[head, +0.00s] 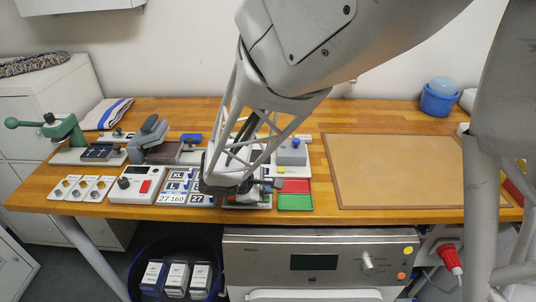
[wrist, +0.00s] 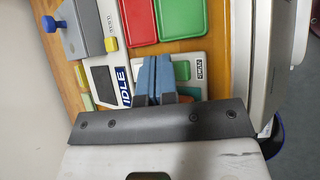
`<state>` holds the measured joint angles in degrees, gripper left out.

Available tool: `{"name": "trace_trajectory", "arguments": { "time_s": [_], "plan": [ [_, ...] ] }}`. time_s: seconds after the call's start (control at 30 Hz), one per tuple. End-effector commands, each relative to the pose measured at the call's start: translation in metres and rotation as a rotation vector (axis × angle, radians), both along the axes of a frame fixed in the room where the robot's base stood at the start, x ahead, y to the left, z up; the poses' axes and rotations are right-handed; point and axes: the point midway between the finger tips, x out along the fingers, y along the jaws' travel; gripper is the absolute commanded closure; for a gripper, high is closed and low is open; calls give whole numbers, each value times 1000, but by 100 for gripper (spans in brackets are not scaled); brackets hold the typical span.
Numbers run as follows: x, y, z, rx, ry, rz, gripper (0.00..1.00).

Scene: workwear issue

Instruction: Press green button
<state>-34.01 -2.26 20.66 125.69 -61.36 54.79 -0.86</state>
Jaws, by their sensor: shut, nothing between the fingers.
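A green button (wrist: 182,71) shows on this panel, close to the right side of my gripper (wrist: 154,66) in the wrist view. Another green patch (wrist: 190,92) shows lower down beside the fingers. My gripper is shut and empty, its blue fingers over the panel between the display and the green button. I cannot tell whether the fingertips touch the panel. In the head view my arm hides most of the panel and the fingertips.
A red tray (head: 296,186) and a green tray (head: 295,202) lie right of the panel. A grey block with a blue knob (head: 295,144) stands behind them. A box with a red button (head: 146,186) and size cards (head: 175,187) lie left. The brown mat (head: 395,170) is clear.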

Motion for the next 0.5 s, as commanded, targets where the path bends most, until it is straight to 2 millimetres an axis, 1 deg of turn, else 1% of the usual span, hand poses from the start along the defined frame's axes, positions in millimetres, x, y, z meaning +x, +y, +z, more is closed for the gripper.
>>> {"name": "trace_trajectory", "arguments": {
  "time_s": [0.27,0.5],
  "plan": [
    [0,0,-1,0,0,0,100],
    [0,0,-6,0,1,0,100]
  ]
}}
